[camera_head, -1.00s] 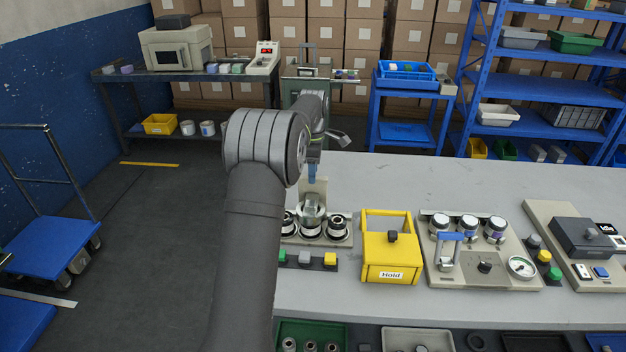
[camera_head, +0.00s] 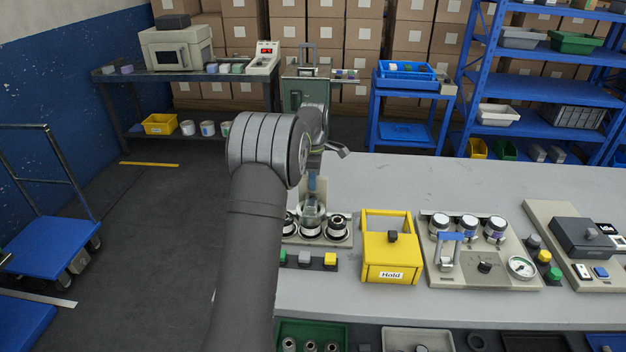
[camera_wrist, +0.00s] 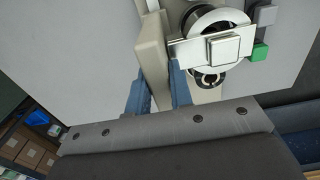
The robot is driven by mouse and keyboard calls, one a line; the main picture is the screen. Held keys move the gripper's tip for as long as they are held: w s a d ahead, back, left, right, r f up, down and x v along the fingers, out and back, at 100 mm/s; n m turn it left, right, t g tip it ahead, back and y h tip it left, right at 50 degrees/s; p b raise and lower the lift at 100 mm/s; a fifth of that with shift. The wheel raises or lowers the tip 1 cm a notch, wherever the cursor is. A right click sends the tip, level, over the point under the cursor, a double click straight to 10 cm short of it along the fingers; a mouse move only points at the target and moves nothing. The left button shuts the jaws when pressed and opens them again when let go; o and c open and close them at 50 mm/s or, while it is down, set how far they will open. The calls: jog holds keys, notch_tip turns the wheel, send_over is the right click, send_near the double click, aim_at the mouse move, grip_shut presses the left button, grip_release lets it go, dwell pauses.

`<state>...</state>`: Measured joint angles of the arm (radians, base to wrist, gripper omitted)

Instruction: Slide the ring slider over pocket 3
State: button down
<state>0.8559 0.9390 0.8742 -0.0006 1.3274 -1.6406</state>
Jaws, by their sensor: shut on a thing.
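The pocket station (camera_head: 345,241) stands near the left end of the grey workbench, with several dark round pockets in a row. The ring slider (camera_head: 311,214) shows as a pale, ring-like part around the middle of that row. In the wrist view, a white ring and square metal plate (camera_wrist: 222,48) sit just right of my gripper. My gripper (camera_wrist: 157,92), with two blue fingers, is shut on an upright beige part (camera_wrist: 153,55), which seems to belong to the slider. In the head view, my gripper (camera_head: 311,188) is above the station. My arm hides its left side; I cannot tell pocket numbers.
Grey, green and yellow buttons (camera_head: 304,258) line the station's front. A yellow box marked Hold (camera_head: 390,272) stands close on the right. Further right is a panel with jars and a gauge (camera_head: 484,266). The bench behind these is clear.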

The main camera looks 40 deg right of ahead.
jog(key=s+d, duration=0.6)
jog(key=c, duration=1.3)
grip_release()
jog(key=shift+s, duration=0.1)
notch_tip(320, 180, up, 18)
jog(key=shift+f, duration=0.25)
jog(key=shift+f, duration=0.1)
